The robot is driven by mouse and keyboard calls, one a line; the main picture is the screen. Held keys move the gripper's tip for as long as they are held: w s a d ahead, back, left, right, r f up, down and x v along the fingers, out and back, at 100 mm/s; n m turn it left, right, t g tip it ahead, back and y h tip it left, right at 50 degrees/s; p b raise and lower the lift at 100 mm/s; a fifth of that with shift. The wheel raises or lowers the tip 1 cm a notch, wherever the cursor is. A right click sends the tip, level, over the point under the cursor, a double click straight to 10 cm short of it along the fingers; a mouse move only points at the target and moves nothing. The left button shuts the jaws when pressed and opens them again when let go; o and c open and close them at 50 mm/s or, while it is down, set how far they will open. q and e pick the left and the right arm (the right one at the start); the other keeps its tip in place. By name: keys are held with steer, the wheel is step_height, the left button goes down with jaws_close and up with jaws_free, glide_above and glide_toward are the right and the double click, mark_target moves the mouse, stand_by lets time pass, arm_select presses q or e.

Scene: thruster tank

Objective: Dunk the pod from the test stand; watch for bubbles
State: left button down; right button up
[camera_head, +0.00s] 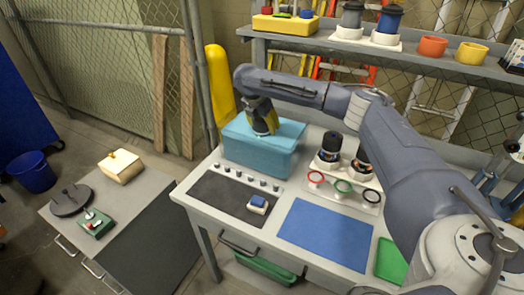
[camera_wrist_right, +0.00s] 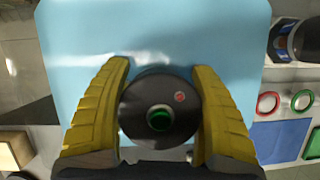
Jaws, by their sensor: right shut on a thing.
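The light-blue tank (camera_head: 258,153) stands at the back left of the workbench. My right gripper (camera_head: 263,130) points down at the tank's top, its yellow fingers low over the blue surface. In the right wrist view my right gripper (camera_wrist_right: 160,85) is shut on the pod (camera_wrist_right: 135,122), a dark round body with a green centre and a small red mark. The tank (camera_wrist_right: 230,30) fills the background there. I cannot tell whether the pod touches the water, and no bubbles can be made out. My left gripper is not in view.
A white rack (camera_head: 345,193) with red, green and black rings stands right of the tank, dark cylinders (camera_head: 328,150) behind it. A white-and-blue block (camera_head: 257,204) lies on the dark mat (camera_head: 225,200). The blue mat (camera_head: 325,235) is clear. A shelf (camera_head: 340,45) runs above the bench's back.

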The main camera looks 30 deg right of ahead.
steer(key=shift+r, duration=6.35)
